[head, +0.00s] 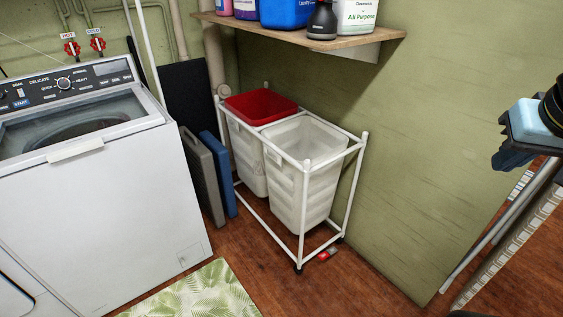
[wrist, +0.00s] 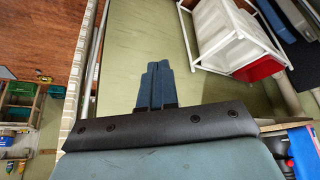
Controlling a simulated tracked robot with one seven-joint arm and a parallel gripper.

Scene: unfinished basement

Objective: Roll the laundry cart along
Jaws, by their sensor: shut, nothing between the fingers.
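The laundry cart (head: 302,215) is a white pipe frame on small dark casters, standing on the wood floor against the green wall. It holds two whitish bins; the rear one (head: 248,155) has a red top, and the front one (head: 305,175) looks empty. In the wrist view the cart (wrist: 189,35) appears upside down at upper right. My gripper (head: 508,160) is at the far right of the head view, partly cut off, well apart from the cart. In the wrist view its blue fingers (wrist: 157,75) are together with nothing between them.
A white washing machine (head: 105,215) stands left of the cart. Grey and blue flat panels (head: 218,175) lean between them. A wooden shelf (head: 350,43) with bottles hangs above. A leaf-patterned mat (head: 205,295) lies in front. A small red object (head: 327,253) lies by the cart's base.

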